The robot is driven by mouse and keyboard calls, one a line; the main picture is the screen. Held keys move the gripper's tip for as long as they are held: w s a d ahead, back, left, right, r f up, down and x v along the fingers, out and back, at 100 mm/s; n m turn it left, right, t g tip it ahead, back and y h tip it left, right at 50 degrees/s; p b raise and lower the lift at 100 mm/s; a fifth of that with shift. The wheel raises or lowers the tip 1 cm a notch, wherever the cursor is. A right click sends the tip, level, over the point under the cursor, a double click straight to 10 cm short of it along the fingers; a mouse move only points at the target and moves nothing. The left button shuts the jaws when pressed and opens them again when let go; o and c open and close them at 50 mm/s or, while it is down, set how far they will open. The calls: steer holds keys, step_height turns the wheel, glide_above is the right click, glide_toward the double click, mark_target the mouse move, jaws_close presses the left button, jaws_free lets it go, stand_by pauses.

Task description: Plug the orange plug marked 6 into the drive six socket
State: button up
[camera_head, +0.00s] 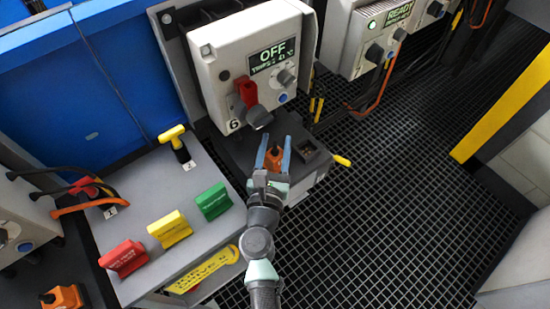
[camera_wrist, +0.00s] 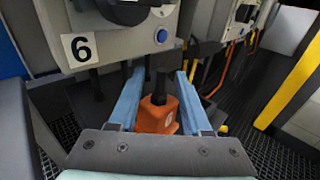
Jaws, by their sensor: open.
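The orange plug (camera_head: 274,158) is at the dark block below the drive six box. In the wrist view the orange plug (camera_wrist: 155,116) has a black top and a small pale label that I cannot read. My gripper (camera_head: 273,140) is open, with its two blue fingers on either side of the plug; in the wrist view its fingertips (camera_wrist: 160,73) reach past it. The drive six box (camera_head: 215,75) is white, with an OFF display, a red lever (camera_head: 246,92) and a black 6 label (camera_head: 234,124). A dark square recess (camera_head: 307,147) shows right of the plug; I cannot tell whether it is the socket.
A grey bench (camera_head: 150,190) at left carries red, yellow and green tags and a yellow-handled key. A second drive box (camera_head: 370,35) showing READY, with orange cables, stands at the back. A yellow handle (camera_head: 341,160) sticks out right of the block. Grated floor at right is clear.

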steer(key=shift+w+d, duration=0.2)
steer(key=shift+w, duration=0.85)
jaws_close()
